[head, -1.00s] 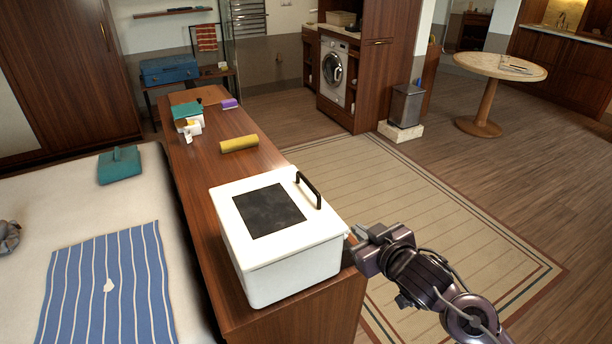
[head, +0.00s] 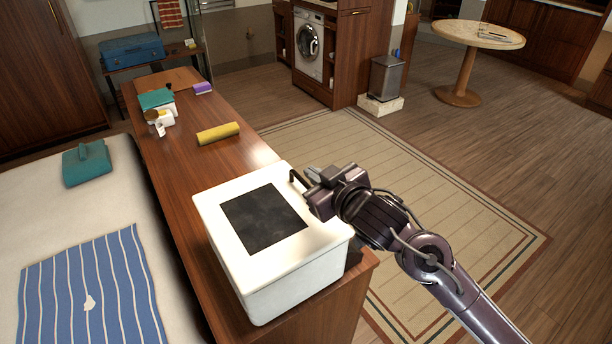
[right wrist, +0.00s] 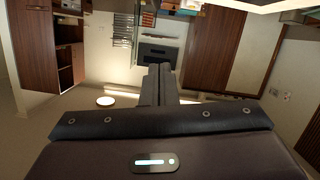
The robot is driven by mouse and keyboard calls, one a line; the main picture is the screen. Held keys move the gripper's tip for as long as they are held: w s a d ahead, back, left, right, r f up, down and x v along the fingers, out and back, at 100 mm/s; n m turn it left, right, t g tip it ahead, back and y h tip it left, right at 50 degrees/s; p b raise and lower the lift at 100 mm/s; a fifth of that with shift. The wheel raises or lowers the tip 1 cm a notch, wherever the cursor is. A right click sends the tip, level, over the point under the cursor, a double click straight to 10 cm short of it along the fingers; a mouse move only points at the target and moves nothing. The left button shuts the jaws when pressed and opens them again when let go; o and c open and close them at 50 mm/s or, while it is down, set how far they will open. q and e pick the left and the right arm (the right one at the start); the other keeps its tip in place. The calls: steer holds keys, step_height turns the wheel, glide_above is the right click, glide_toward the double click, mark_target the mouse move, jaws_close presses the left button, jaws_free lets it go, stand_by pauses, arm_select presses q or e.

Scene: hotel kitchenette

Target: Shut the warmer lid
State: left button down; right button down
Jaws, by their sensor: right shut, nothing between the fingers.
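The warmer (head: 290,290) is a white box standing on the near end of the wooden counter. Its white lid (head: 212,206), with a dark panel (head: 262,218), lies flat on the box with no clear gap that I can see. The dark handle (head: 294,178) is at the lid's right edge and partly hidden by my right gripper (head: 312,178). That gripper is shut and empty, over the right edge beside the handle; I cannot tell whether it touches. Its closed fingers show in the right wrist view (right wrist: 159,85). My left gripper is out of view.
A yellow roll (head: 218,133) lies farther back on the counter (head: 180,180). Small boxes and a purple item (head: 203,88) sit beyond it. A bed (head: 120,205) with a striped cloth is on the left. Open floor with a rug (head: 400,190) is on the right.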

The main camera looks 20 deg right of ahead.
steer(key=w+f, duration=0.2)
steer(key=w, duration=0.1)
steer(key=w+a+f+p, duration=0.1)
steer(key=w, duration=0.1)
steer(key=shift+w+f, duration=0.2)
steer(key=shift+s+d+f, duration=0.1)
steer(key=shift+d+f, duration=0.1)
steer(key=shift+f, duration=0.25)
steer(key=shift+s+d+f, duration=0.1)
steer(key=shift+d+f, duration=0.05)
steer(key=shift+f, duration=0.25)
steer(key=shift+w+f, duration=0.1)
steer(key=shift+w, duration=0.05)
